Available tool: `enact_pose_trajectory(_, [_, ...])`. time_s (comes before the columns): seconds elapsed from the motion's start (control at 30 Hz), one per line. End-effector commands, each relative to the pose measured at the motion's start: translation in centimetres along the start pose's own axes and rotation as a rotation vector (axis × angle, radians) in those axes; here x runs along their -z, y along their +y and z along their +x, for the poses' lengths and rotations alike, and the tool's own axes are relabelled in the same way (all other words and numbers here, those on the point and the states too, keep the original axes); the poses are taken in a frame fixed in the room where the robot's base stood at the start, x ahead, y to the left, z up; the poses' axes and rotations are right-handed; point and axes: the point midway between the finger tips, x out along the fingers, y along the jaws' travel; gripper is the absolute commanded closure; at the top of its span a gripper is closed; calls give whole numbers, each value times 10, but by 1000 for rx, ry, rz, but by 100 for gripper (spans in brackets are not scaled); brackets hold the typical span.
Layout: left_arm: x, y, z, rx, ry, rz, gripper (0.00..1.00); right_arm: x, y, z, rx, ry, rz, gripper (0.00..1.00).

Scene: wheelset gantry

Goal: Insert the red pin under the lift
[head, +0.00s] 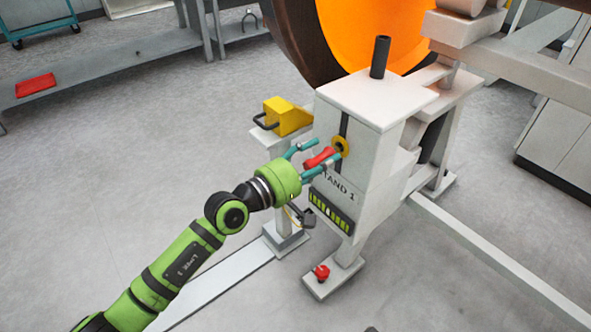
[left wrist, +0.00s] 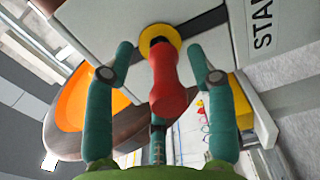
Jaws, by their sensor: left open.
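The red pin (head: 320,158) points at the yellow-ringed hole (head: 341,146) in the front of the white lift stand (head: 366,102), marked STAND 1. In the left wrist view the red pin (left wrist: 167,85) has its far end at the yellow ring (left wrist: 160,37), and a dark part shows in the ring; how deep it sits is hidden. My left gripper (head: 312,160) is open, its teal fingers on both sides of the pin. In the left wrist view the fingers (left wrist: 163,70) stand apart from the pin with gaps on each side. My right gripper is not in view.
A yellow block with a black handle (head: 288,115) stands on a small ledge left of the stand. A red knob (head: 321,271) sits on the stand's foot. A large orange-faced wheel (head: 370,35) is behind. A bench with a red tray (head: 36,85) stands far left. Floor at left is clear.

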Motion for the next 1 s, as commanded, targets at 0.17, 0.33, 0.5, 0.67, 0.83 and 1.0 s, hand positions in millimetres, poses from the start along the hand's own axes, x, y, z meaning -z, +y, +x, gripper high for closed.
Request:
enact_pose_trajectory(0.17, [1,-2,-42,3,2,1,44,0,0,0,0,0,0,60])
enact_pose_trajectory(0.33, [1,-1,-69,2,1,1,44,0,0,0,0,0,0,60])
enact_pose_trajectory(0.5, [0,1,-81,-1,1,1,44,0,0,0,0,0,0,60])
enact_pose_trajectory(0.67, [0,1,-83,-2,0,0,44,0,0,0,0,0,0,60])
enact_pose_trajectory(0.83, [0,1,-82,-1,0,0,56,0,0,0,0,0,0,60])
enact_pose_trajectory(1.0, [-4,-4,-95,-1,2,-26,100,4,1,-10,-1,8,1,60])
